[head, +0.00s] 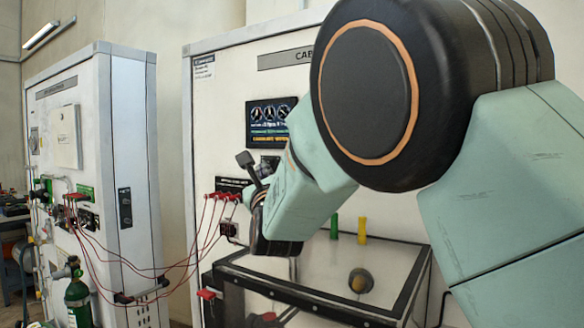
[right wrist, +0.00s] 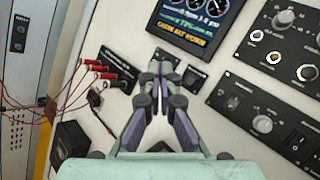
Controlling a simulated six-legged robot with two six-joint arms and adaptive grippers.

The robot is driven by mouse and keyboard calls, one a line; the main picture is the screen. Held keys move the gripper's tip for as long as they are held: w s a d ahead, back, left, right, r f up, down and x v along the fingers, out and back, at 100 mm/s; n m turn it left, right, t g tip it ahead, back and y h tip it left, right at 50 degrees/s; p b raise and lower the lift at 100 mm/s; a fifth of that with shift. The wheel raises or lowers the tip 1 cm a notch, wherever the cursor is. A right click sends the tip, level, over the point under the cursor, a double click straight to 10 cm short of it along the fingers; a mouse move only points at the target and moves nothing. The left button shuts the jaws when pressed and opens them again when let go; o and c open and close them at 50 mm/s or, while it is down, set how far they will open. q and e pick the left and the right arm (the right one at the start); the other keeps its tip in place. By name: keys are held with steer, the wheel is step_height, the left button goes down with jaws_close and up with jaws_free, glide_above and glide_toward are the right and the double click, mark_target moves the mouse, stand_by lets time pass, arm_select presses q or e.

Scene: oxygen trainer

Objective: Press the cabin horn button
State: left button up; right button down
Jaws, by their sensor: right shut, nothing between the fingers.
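My right gripper (right wrist: 160,70) is shut and empty, its fingertips together in front of the white cabinet face (right wrist: 225,90). In the right wrist view it points at small black panels just below the screen. One small black panel (right wrist: 196,79) shows to the right of the fingertips; another lies partly behind them. I cannot make out which control is the horn button; the fingertips may hide it. I cannot tell whether they touch the panel. In the head view my right arm covers much of the cabinet (head: 225,110) and hides the fingertips. My left gripper is out of view.
A gauge screen (head: 271,122) sits above the panels. Red connectors with red hoses (right wrist: 95,72) are to the left. Black knob panels (right wrist: 270,118) are to the right. A clear-fronted box (head: 330,270) juts out below. A second white cabinet (head: 125,180) stands left with a green cylinder (head: 78,300).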

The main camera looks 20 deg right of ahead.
steer(key=w+d+p, duration=0.1)
steer(key=w+d, duration=0.4)
steer(key=d, duration=0.1)
steer(key=shift+w+d+p, duration=0.3)
steer(key=shift+w, duration=0.05)
steer(key=shift+s+d, duration=0.1)
steer(key=shift+d, duration=0.05)
stand_by(0.6)
stand_by(0.4)
stand_by(0.3)
